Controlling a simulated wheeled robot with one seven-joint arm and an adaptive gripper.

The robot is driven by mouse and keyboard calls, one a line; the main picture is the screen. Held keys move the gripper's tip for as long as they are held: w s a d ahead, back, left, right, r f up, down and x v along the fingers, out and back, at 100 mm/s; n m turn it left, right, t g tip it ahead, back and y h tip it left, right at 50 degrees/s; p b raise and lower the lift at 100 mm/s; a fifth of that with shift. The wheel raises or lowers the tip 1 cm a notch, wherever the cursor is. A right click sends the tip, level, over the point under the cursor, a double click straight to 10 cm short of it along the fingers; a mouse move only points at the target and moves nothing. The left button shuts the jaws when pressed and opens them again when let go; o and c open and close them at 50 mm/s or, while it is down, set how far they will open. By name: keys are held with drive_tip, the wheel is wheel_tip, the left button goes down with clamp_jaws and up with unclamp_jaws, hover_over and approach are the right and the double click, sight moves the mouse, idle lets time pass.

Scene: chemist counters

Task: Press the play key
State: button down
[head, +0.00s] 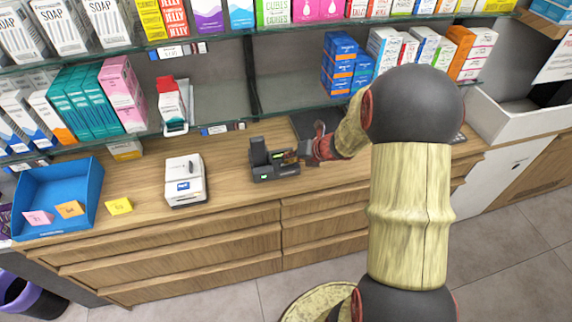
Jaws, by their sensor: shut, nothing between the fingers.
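A black desk device (272,171), which looks like a phone base with an upright handset (259,151), stands on the wooden counter. It has a small lit display and a green spot on its front. I cannot make out a play key at this size. My gripper (299,156) is shut and empty, at the right side of the device, close above or touching it; I cannot tell which. My gripper and its red wrist part hide the device's right edge.
A white box-like machine (184,181) stands left of the device on the counter (225,185). Further left are a yellow note (119,206) and a blue tray (62,187) with cards. Shelves of boxes (215,100) overhang the back. A dark flat pad (305,122) lies behind my gripper.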

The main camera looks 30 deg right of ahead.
idle(0.4)
drive_tip(key=shift+r+p, duration=0.7)
drive_tip(key=shift+p, duration=0.15)
wheel_tip(320, 180, up, 5)
drive_tip(key=p, duration=0.5)
idle(0.6)
